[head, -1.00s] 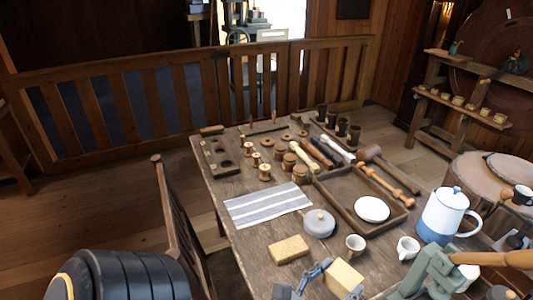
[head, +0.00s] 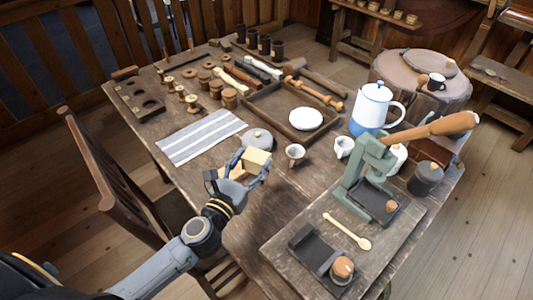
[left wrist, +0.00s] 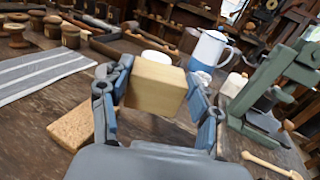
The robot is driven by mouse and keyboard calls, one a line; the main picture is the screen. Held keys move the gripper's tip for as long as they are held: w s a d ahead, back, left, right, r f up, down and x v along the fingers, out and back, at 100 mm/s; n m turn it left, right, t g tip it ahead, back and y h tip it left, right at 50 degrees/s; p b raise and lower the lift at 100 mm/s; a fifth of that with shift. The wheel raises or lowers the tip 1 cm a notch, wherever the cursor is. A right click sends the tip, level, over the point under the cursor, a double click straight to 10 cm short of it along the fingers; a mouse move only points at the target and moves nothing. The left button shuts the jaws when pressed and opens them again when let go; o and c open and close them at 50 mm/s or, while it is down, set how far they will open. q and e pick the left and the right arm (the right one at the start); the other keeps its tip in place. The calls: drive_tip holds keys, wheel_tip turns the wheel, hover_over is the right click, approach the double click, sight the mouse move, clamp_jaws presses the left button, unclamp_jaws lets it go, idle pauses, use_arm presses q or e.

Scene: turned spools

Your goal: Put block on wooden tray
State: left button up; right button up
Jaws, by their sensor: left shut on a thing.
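My left gripper (head: 245,172) is shut on a pale yellow wooden block (head: 257,160), which shows large between the fingers in the left wrist view (left wrist: 157,86). The block appears held above the table. The wooden tray (head: 268,106) lies farther back on the table, beyond the gripper, with a round white plate (head: 305,118) in it. My right gripper is not in view.
A cork-coloured brick (left wrist: 73,128) lies on the table just left of the gripper. A blue-white jug (head: 372,108) and a green lever press (head: 365,170) are at right.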

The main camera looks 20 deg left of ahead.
sight(262, 156)
use_arm(q)
drive_tip(key=w, duration=0.1)
drive_tip(key=w+f, duration=0.1)
drive_tip(key=w, duration=0.1)
drive_tip(key=w+d+f, duration=0.1)
drive_tip(key=shift+w+b, duration=0.3)
drive_tip(key=shift+w, duration=0.05)
drive_tip(key=w+f+b, duration=0.2)
drive_tip(key=f, duration=0.1)
drive_tip(key=w+f, duration=0.1)
drive_tip(key=shift+w+d+f+b, duration=0.2)
drive_tip(key=shift+d+f+b, duration=0.15)
drive_tip(key=shift+f+b, duration=0.05)
drive_tip(key=shift+w+f+b, duration=0.3)
drive_tip(key=shift+f, duration=0.15)
drive_tip(key=shift+w+d+f+b, duration=0.1)
drive_tip(key=shift+f+b, duration=1)
drive_tip(key=shift+f, duration=0.45)
drive_tip(key=shift+f, duration=0.15)
drive_tip(key=o, duration=1.2)
